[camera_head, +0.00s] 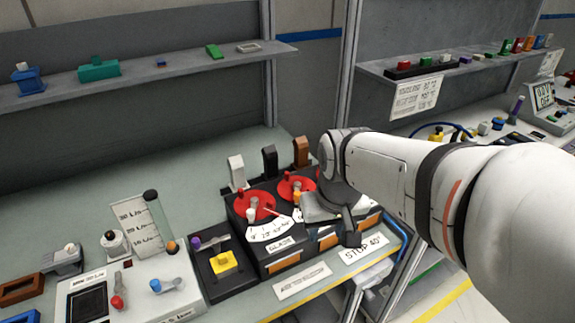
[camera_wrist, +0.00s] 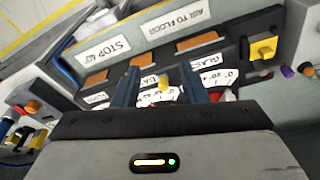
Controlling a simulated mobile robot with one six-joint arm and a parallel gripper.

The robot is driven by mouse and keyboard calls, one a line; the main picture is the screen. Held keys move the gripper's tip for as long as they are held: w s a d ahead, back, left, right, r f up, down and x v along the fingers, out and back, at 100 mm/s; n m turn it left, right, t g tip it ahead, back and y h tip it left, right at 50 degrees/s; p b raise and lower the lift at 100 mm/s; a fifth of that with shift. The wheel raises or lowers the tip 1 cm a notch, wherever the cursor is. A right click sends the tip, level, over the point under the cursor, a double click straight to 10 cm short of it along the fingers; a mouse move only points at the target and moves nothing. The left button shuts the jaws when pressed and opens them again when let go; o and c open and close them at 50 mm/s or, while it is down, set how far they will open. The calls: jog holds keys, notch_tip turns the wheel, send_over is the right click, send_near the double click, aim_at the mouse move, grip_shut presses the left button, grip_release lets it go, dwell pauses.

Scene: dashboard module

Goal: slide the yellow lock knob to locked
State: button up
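A yellow square block (camera_head: 223,261) sits on a small black panel at the left end of the black dashboard module (camera_head: 268,247). It also shows at the upper right of the wrist view (camera_wrist: 264,47). I cannot tell which of the two is the lock knob. My gripper (camera_wrist: 162,78) is open, its fingers apart over the module's dial area. In the head view my gripper (camera_head: 335,208) hides the module's right part. Contact with the small knob cannot be told.
Red discs (camera_head: 259,204) with raised levers stand on the module. A purple-tipped lever (camera_head: 197,242) is behind the yellow block. A white control box (camera_head: 150,290) stands at left. The STOP label (camera_head: 362,247) is on the front edge. Shelves (camera_head: 140,74) run behind.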

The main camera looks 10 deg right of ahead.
jog(key=w+g+p, duration=0.1)
jog(key=w, duration=0.3)
jog(key=w+g+p, duration=0.1)
jog(key=w+p, duration=0.1)
jog(key=w, duration=0.3)
jog(key=shift+w+r, duration=0.15)
jog(key=shift+w, duration=0.1)
jog(key=shift+w+f, duration=0.2)
jog(key=shift+w, duration=0.05)
notch_tip(320, 180, down, 8)
jog(key=shift+r+p, duration=0.1)
jog(key=shift+p, duration=0.55)
grip_shut()
